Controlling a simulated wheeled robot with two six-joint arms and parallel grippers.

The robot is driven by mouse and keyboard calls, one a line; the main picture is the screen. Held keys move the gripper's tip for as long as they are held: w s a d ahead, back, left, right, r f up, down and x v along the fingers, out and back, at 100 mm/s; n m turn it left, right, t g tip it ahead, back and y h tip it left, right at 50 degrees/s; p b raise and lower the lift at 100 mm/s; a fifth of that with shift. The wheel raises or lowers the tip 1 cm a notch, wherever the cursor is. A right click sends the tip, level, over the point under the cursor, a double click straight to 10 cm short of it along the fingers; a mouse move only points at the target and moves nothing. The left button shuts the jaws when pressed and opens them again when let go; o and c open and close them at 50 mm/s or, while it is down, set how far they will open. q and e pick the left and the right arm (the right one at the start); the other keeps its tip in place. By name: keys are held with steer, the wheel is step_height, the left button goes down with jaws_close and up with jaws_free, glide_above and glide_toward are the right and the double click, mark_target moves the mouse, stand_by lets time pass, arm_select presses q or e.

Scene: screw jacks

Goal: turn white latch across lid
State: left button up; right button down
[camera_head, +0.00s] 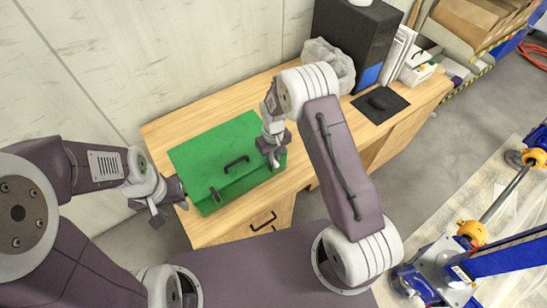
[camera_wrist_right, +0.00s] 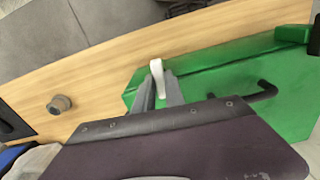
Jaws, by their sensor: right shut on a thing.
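A green box (camera_head: 222,150) with a closed lid and a black handle (camera_head: 237,163) sits on the wooden desk. In the right wrist view, the white latch (camera_wrist_right: 157,66) stands at the box's edge between the fingertips of my right gripper (camera_wrist_right: 160,88), which is shut on it. A dark latch (camera_head: 214,194) shows at the front left of the box. My left gripper (camera_head: 169,209) is open and empty, left of the box.
The wooden desk (camera_head: 163,132) has bare room behind the box. A small round knob (camera_wrist_right: 59,104) shows in the right wrist view.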

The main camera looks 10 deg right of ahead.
steer(key=shift+n, duration=0.4)
steer(key=c, duration=1.4)
jaws_free()
step_height(320, 180, up, 9)
steer(key=b, duration=0.1)
steer(key=shift+b, duration=0.4)
